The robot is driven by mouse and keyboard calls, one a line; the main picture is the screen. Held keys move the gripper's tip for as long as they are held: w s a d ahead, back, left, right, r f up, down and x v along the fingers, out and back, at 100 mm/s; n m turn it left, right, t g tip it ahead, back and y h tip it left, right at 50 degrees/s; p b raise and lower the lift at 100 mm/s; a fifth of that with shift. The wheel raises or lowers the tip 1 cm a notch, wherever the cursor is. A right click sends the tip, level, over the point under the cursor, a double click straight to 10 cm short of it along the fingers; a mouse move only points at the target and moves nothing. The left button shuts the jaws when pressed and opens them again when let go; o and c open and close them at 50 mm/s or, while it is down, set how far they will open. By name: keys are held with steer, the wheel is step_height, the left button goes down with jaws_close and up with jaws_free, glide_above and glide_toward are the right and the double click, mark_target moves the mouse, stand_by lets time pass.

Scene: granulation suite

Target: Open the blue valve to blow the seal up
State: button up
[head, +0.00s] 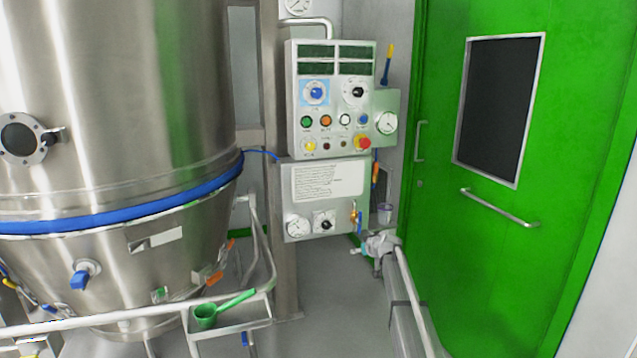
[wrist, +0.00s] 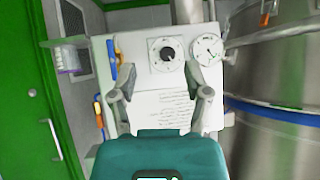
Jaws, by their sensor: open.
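The valve with a blue lever (head: 359,219) sits at the right end of the lower wall box (head: 270,200). Its body is brass, and the lever hangs about vertical. In the wrist view, which is upside down, the blue lever (wrist: 112,62) is at the left, outside the left finger. My gripper (wrist: 160,74) is open and empty, facing the box near its dial knob (wrist: 166,55). My gripper is not in the head view. The blue seal band (head: 130,212) runs round the steel vessel, with a thin blue hose leading towards the box.
A round gauge (wrist: 207,48) is beside the knob. Above the box is a control panel (head: 333,100) with buttons. A clear cup (head: 384,213) and pipe fittings (head: 380,245) are right of the box. A rail with a green scoop (head: 222,310) stands in front. A green door (head: 500,220) is at right.

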steer(key=s+d+f+m+g+h+b, duration=0.1)
steer(key=s+f+g+b, duration=0.3)
steer(key=s, duration=1.2)
steer(key=s+f+m+g+h, duration=0.2)
steer(key=s+f, duration=0.4)
steer(key=s, duration=1)
steer(key=s+d+f+m+g+h+b, duration=0.15)
steer(key=s+f+g, duration=0.25)
steer(key=s, duration=1.3)
step_height(320, 180, up, 29)
steer(key=p, duration=2.8)
steer(key=shift+w+a+n+p, duration=0.25)
steer(key=shift+a+n+p, duration=0.1)
steer(key=shift+a, duration=0.05)
steer(key=shift+r, duration=0.1)
steer(key=shift+c, duration=0.3)
